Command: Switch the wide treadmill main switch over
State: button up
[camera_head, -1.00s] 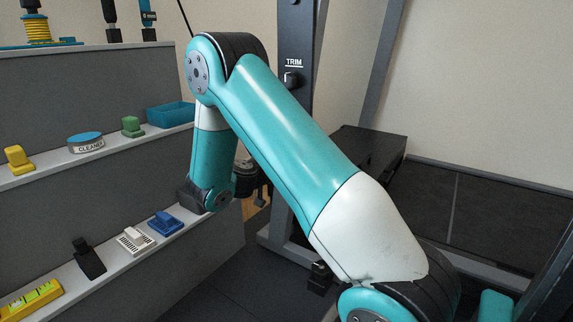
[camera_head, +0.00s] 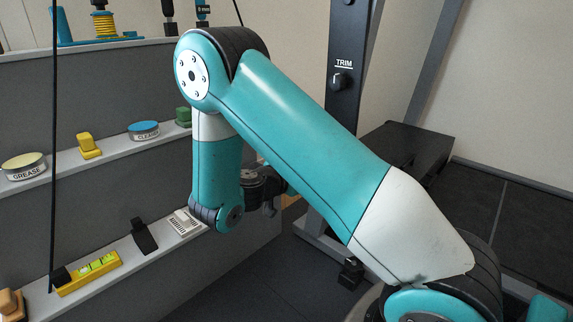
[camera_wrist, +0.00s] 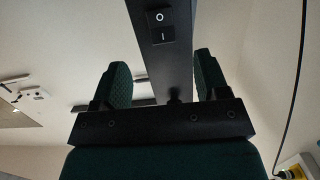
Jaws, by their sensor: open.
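A wide black rocker switch (camera_wrist: 161,26), marked O above and I below, sits on a dark upright post in the wrist view. I cannot tell which half is pressed in. My gripper (camera_wrist: 160,60) is open and empty, its green-padded fingers apart on either side of the post in the picture. The switch appears beyond the fingertips, with no contact visible. In the head view my gripper (camera_head: 270,200) is small, partly hidden behind my forearm, left of the treadmill post (camera_head: 343,120). The rocker switch cannot be made out there.
A TRIM knob (camera_head: 338,81) is on the post's upper part. A small black fitting (camera_head: 351,272) is low by the post. At left, a grey shelf unit (camera_head: 110,205) holds a grease tin (camera_head: 24,166), a yellow level (camera_head: 88,272) and other items. Dark floor lies between.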

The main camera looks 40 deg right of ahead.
jog(key=a+p, duration=0.2)
jog(key=a, duration=0.4)
jog(key=shift+s+a+r, duration=0.3)
jog(key=shift+r, duration=0.15)
jog(key=s+a+r+n+y+p, duration=0.6)
jog(key=a+r+n+y, duration=0.15)
jog(key=r, duration=0.25)
jog(key=s+a+r+n+g+y+p, duration=0.1)
jog(key=s+a+r+n+y+p, duration=0.55)
jog(key=a+r+n, duration=0.3)
jog(key=s+a+r+n+y+p, duration=0.6)
jog(key=s+a+r+n, duration=0.1)
jog(key=r, duration=0.3)
notch_tip(320, 180, up, 36)
jog(key=p, duration=3.6)
jog(key=shift+w+a, duration=0.2)
jog(key=shift+w, duration=0.05)
